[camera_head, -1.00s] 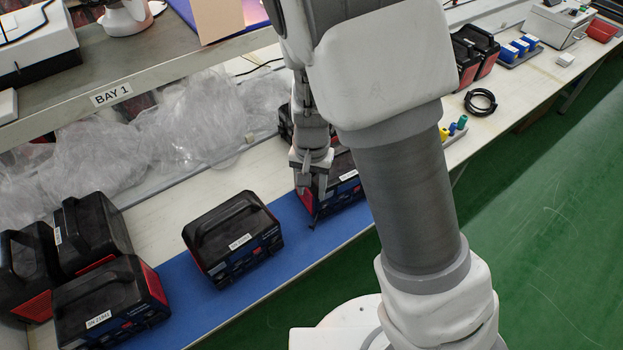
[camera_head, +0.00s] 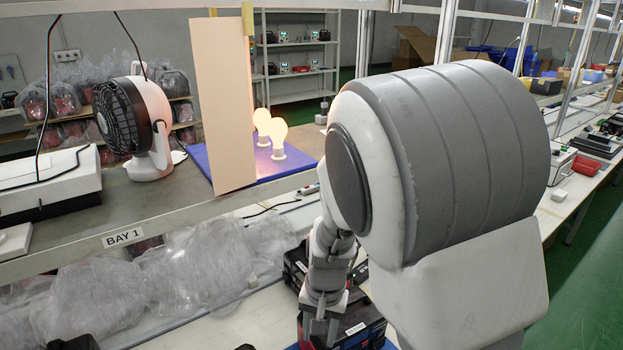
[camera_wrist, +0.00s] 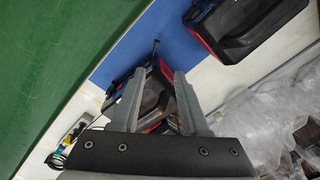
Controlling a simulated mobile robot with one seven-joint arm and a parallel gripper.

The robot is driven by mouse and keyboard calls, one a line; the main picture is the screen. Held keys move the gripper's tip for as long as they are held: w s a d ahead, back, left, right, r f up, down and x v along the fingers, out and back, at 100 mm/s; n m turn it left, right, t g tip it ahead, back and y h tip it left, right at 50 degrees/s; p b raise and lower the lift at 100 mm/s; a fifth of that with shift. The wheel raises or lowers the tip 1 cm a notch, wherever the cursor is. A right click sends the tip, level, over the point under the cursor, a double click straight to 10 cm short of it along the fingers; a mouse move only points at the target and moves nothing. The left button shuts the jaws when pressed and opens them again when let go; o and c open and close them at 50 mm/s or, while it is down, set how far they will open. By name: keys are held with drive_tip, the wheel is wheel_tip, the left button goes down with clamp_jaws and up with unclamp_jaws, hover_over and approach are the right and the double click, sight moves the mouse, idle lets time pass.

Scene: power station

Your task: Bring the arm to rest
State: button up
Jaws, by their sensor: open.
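My gripper (camera_head: 320,326) hangs at the bottom centre of the head view, in front of a black and red power station (camera_head: 362,322). In the wrist view my gripper's two grey fingers (camera_wrist: 160,76) stand apart. The same power station (camera_wrist: 154,98) shows in and behind the gap between them. Nothing is seen held. Whether the fingers touch the power station cannot be told. My arm fills the right middle of the head view and hides part of the bench.
A second power station (camera_wrist: 240,28) stands on the blue mat (camera_wrist: 181,38). Crumpled clear plastic (camera_head: 185,275) lies beneath the BAY 1 shelf (camera_head: 185,218). The shelf carries a fan (camera_head: 135,125), an upright board (camera_head: 226,105) and two lit bulbs (camera_head: 277,137). Green floor is clear at right.

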drive_tip(key=s+d+r+n+t, duration=0.1)
drive_tip(key=s+d+r, duration=0.3)
drive_tip(key=r, duration=0.3)
drive_tip(key=s+d+r+n+t, duration=0.1)
drive_tip(key=s+d+r+t, duration=0.1)
drive_tip(key=s+d+r, duration=0.2)
drive_tip(key=s+d+r+n+t, duration=0.1)
drive_tip(key=s+d+r, duration=0.3)
drive_tip(key=r, duration=0.6)
drive_tip(key=shift+s+d+t+h, duration=0.2)
drive_tip(key=shift+s+t+h, duration=0.1)
drive_tip(key=shift+s+t, duration=0.5)
drive_tip(key=shift+s+r, duration=0.1)
